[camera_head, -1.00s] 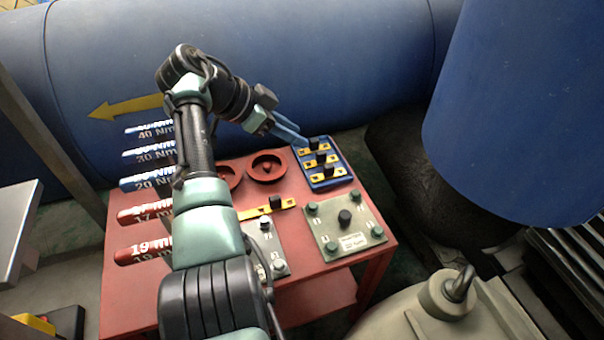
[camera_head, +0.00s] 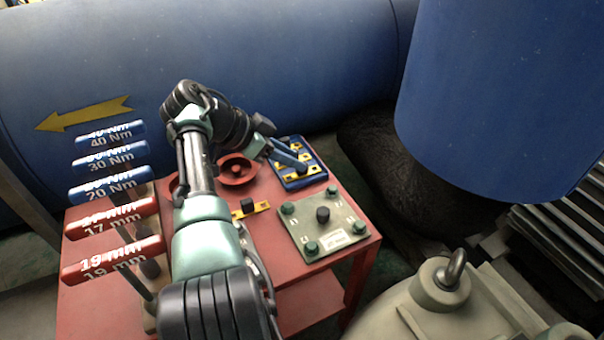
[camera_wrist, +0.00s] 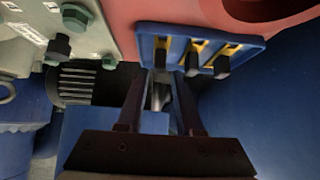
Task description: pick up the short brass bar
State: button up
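A blue tray (camera_head: 286,186) on the red table holds three brass bars with black knobs. The nearest bar (camera_head: 315,169) lies at the plate end of the tray. A separate, longer-looking brass bar (camera_head: 262,206) lies left of the plate. I cannot tell for sure which is the short one. My gripper (camera_head: 304,168) is over the tray, pointing down at the nearest bar. In the wrist view, my gripper (camera_wrist: 158,76) is open, and the leftmost black knob (camera_wrist: 160,52) shows between and just beyond its fingertips. I see no grip on it.
A grey-green plate (camera_head: 318,222) with green bolts stands close to the tray. Red round dishes (camera_head: 237,170) lie left of it. Several upright torque tools (camera_head: 110,188) stand at the table's left. A large blue tank (camera_head: 220,60) rises behind.

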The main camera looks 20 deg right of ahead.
jog(key=b+x, duration=0.2)
jog(key=x, duration=0.2)
jog(key=shift+a, duration=0.1)
jog(key=shift+s, duration=0.1)
grip_shut()
jog(key=shift+r, duration=0.15)
